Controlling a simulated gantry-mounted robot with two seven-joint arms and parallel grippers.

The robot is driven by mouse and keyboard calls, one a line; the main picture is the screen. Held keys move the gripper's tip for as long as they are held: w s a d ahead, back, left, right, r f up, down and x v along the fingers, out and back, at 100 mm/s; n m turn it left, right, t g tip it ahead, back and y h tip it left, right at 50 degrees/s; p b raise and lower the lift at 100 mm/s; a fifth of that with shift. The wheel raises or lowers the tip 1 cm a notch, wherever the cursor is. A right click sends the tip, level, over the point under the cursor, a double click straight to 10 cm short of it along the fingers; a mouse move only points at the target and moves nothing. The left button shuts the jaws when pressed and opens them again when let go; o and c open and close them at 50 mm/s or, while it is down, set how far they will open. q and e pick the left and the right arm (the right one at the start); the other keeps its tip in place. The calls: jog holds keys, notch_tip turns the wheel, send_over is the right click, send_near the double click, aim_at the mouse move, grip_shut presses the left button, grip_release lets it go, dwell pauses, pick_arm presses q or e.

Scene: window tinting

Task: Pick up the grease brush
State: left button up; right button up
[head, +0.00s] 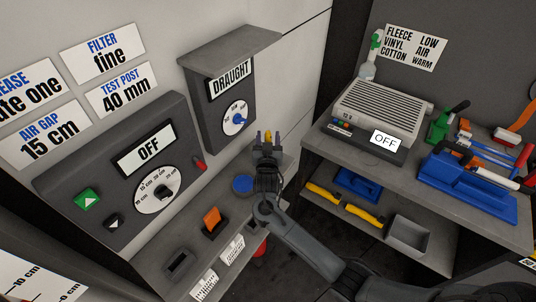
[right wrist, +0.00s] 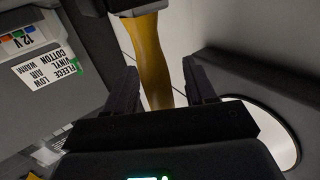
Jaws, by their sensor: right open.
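My right gripper (head: 268,143) is over the inner end of the left shelf, in front of the draught box. Its two fingers are apart. In the right wrist view a yellow-brown handle (right wrist: 147,62) stands between the fingers, and I see no finger shut on it. It looks like the grease brush, but its bristles are hidden. In the head view only a small yellow tip (head: 268,134) shows between the fingertips. My left gripper is out of view.
A blue round thing (head: 242,184) and an orange block (head: 212,221) are on the left shelf beside my right arm. The draught box (head: 226,105) is close behind the gripper. The right bench (head: 418,190) carries a grey heater-like box (head: 383,112) and blue trays.

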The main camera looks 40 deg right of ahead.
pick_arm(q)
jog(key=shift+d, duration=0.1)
pick_arm(e)
grip_shut()
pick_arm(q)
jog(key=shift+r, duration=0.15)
pick_arm(e)
jog(key=shift+r, duration=0.2)
